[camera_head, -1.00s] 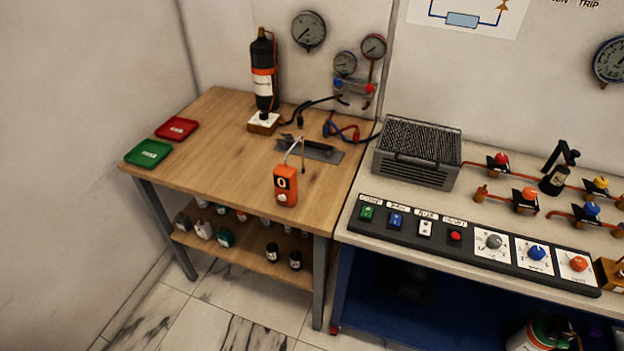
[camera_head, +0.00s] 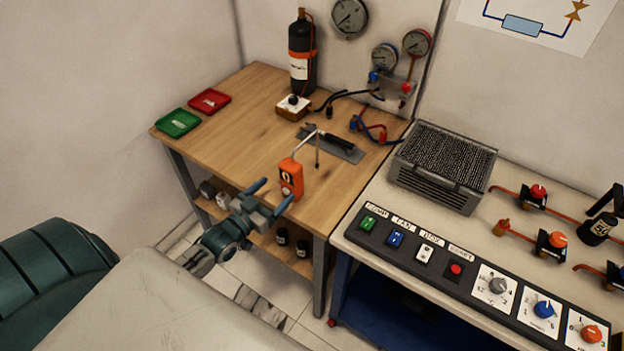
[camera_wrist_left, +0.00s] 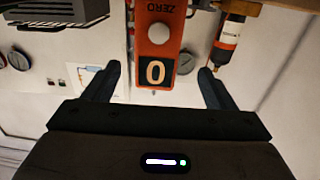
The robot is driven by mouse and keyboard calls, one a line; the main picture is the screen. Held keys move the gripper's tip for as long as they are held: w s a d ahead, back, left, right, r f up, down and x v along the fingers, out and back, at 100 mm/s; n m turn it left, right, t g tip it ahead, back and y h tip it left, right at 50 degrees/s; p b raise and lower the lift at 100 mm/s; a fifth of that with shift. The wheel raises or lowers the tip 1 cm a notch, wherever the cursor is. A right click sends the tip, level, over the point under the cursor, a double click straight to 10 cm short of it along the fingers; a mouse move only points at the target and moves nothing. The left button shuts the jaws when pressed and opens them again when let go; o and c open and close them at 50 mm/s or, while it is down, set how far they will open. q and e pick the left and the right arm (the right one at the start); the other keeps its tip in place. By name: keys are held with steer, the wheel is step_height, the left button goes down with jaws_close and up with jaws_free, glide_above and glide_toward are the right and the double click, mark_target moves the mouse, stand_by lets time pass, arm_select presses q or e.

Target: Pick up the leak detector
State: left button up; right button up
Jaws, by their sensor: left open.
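The leak detector (camera_head: 291,178) is a small orange box with a dark display, standing near the front edge of the wooden bench, with a thin bent probe rising from its top. My left gripper (camera_head: 271,197) is open just in front of it, its two blue-tipped fingers pointing towards it. In the left wrist view the orange detector (camera_wrist_left: 158,55) appears upside down between the two open fingers (camera_wrist_left: 159,80), with no finger visibly touching it. My right gripper is not in view.
The wooden bench (camera_head: 225,130) also holds a green tray (camera_head: 177,122), a red tray (camera_head: 210,101), a black cylinder (camera_head: 302,55) and a dark tool on a grey mat (camera_head: 345,151). A metal grille box (camera_head: 443,165) and a switch panel (camera_head: 430,252) stand to the right.

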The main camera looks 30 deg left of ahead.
mark_target(285, 181)
arm_select(q)
steer(key=w+b, duration=0.2)
steer(key=w, duration=0.1)
steer(key=shift+w+d+f+b, duration=0.1)
steer(key=shift+w+f+b, duration=0.1)
steer(key=shift+f+b, duration=0.2)
steer(key=shift+w+d+r+b, duration=0.1)
steer(key=shift+w+r+b, duration=0.05)
steer(key=shift+w+b, duration=0.3)
steer(key=shift+w+r, duration=0.1)
steer(key=shift+w, duration=0.1)
steer(key=w+b, duration=0.2)
steer(key=w+d+b, duration=0.1)
steer(key=w+b, duration=0.1)
steer(key=shift+w+r+b, duration=0.1)
steer(key=shift+r+b, duration=0.05)
steer(key=shift+b, duration=0.15)
steer(key=shift+w+d+r, duration=0.1)
steer(key=shift+w, duration=0.2)
steer(key=shift+c, duration=1.3)
steer(key=shift+r, duration=0.1)
steer(key=c, duration=1)
